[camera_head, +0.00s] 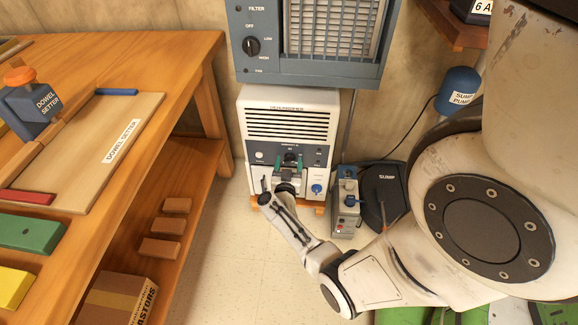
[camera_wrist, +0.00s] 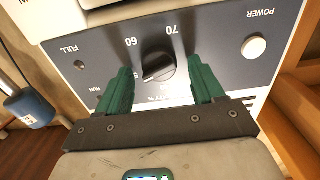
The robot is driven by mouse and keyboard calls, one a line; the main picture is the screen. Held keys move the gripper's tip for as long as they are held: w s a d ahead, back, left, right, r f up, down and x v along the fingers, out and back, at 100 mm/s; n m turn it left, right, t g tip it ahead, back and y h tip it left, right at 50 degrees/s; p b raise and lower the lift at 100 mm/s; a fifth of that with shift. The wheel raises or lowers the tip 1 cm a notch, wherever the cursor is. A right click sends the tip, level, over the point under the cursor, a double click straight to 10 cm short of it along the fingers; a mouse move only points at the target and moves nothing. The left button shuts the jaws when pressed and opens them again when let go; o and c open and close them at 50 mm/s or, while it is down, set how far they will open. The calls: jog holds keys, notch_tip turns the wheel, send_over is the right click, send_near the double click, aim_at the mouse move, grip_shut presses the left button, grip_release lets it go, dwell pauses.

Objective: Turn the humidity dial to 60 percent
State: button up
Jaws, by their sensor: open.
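The white dehumidifier (camera_head: 262,135) stands low against the wall with its dark control panel facing me. Its humidity dial (camera_wrist: 160,68) is a round black knob with a raised ridge that slants from lower left to upper right. Marks 60 and 70 show above the dial, and a partly hidden 5 is at its lower left. I cannot tell which mark the pointer is on. My gripper (camera_wrist: 160,64) is open, with one green finger on each side of the dial and visible gaps. In the head view my gripper (camera_head: 290,160) is in front of the panel.
A POWER button (camera_wrist: 254,46) is right of the dial, and a FULL lamp (camera_wrist: 80,65) is left. A wooden bench (camera_head: 190,85) is on the left; a black sump unit (camera_head: 382,190) and grey box (camera_head: 347,205) stand on the right.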

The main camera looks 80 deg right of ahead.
jog(key=shift+d, duration=0.3)
jog(key=shift+c, duration=0.5)
jog(key=c, duration=0.9)
